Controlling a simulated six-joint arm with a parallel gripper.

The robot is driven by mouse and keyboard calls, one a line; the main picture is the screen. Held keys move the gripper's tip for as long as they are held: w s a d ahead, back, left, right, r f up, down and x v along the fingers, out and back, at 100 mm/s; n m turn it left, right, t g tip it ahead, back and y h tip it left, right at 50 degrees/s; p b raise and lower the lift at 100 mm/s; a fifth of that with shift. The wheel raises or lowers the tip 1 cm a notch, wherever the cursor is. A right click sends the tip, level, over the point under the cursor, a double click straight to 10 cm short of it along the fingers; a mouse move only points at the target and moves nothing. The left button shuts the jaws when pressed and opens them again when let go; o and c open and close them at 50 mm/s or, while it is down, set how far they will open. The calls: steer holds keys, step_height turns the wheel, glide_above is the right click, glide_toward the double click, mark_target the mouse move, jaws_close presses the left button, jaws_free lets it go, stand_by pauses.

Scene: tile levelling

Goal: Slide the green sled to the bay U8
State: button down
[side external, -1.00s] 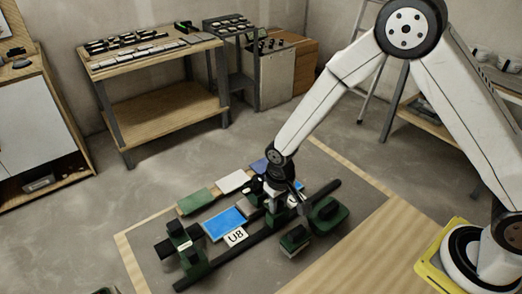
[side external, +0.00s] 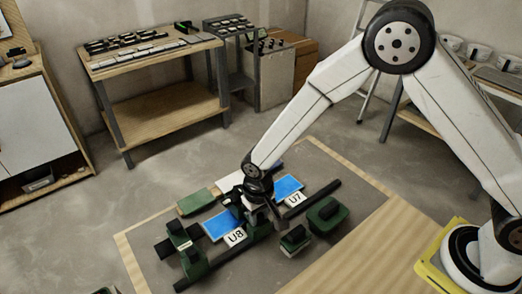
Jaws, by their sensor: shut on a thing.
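The green sled (side external: 262,230) straddles the dark rails, with my gripper (side external: 259,203) shut on its upper part. My gripper hides some of the sled. The bay U8 is a blue panel (side external: 217,227) with a white U8 label (side external: 236,237). The sled stands at the right edge of that panel and covers part of it. The bay U7, a blue panel (side external: 288,186) with a white U7 label (side external: 296,198), lies uncovered to the right of the sled.
A dark green end piece (side external: 190,257) crosses the rails at the left. Two green blocks, a smaller one (side external: 295,239) and a larger one (side external: 327,215), stand in front of the near rail (side external: 228,259). A green tile (side external: 196,201) lies behind the rails.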

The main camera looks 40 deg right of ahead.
steer(key=shift+a, duration=1.3)
steer(key=shift+c, duration=2.4)
jaws_free()
steer(key=shift+r, duration=3.5)
steer(key=shift+d, duration=0.15)
